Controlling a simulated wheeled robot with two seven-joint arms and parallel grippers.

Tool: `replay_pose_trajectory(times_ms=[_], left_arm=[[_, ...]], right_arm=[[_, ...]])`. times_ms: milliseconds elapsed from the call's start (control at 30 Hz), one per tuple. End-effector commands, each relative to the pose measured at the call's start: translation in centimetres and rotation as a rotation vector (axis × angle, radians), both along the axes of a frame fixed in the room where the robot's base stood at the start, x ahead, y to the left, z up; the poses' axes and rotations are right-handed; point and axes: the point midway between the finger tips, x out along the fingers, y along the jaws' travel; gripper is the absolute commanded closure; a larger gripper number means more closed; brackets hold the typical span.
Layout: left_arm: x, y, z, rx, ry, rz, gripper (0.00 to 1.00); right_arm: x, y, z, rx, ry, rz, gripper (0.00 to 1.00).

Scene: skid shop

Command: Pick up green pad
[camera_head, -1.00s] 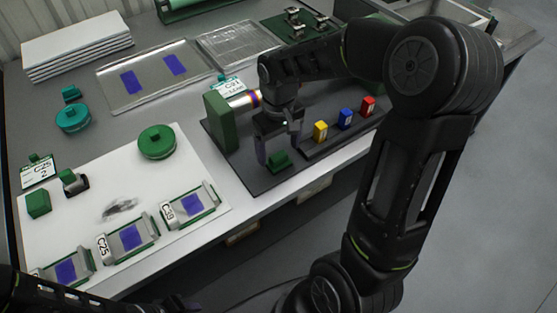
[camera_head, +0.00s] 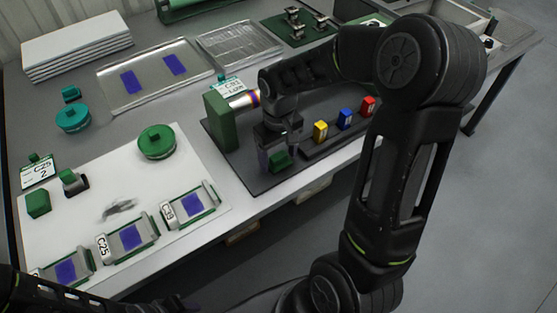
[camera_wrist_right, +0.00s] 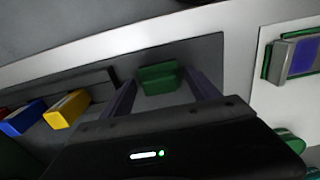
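The green pad (camera_head: 279,162) is a small green block on the dark grey mat (camera_head: 248,182), near its front edge. It also shows in the right wrist view (camera_wrist_right: 158,77), between the fingertips with a gap on each side. My right gripper (camera_head: 279,152) is open and points down around the pad. Its two fingers show in the right wrist view (camera_wrist_right: 161,88). I cannot tell whether the pad's far side touches anything. Part of my left arm shows at the bottom left of the head view, but its gripper is not visible.
A dark rack with yellow (camera_head: 320,131), blue (camera_head: 345,119) and red (camera_head: 367,106) blocks stands close on the right. A green upright block (camera_head: 221,121) with a metal cylinder (camera_head: 243,100) stands behind left. A white board (camera_head: 92,215) with green parts lies left.

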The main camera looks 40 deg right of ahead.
Motion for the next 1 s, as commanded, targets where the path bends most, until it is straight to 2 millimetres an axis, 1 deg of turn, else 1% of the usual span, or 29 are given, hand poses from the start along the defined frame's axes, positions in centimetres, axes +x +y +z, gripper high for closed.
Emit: replay_pose_trajectory(times_ms=[33,67,667,867,1000], left_arm=[[0.00,0.00,0.00,0.000,0.000,0.000,0.64],[0.00,0.00,0.00,0.000,0.000,0.000,0.64],[0.00,0.00,0.00,0.000,0.000,0.000,0.64],[0.00,0.00,0.00,0.000,0.000,0.000,0.64],[0.00,0.00,0.04,0.000,0.000,0.000,0.64]], right_arm=[[0.00,0.00,0.01,0.000,0.000,0.000,0.35],[0.00,0.00,0.01,0.000,0.000,0.000,0.37],[0.00,0.00,0.00,0.000,0.000,0.000,0.86],[0.01,0.00,0.03,0.000,0.000,0.000,0.86],[0.05,-0.01,0.58,-0.001,-0.002,0.000,0.86]])
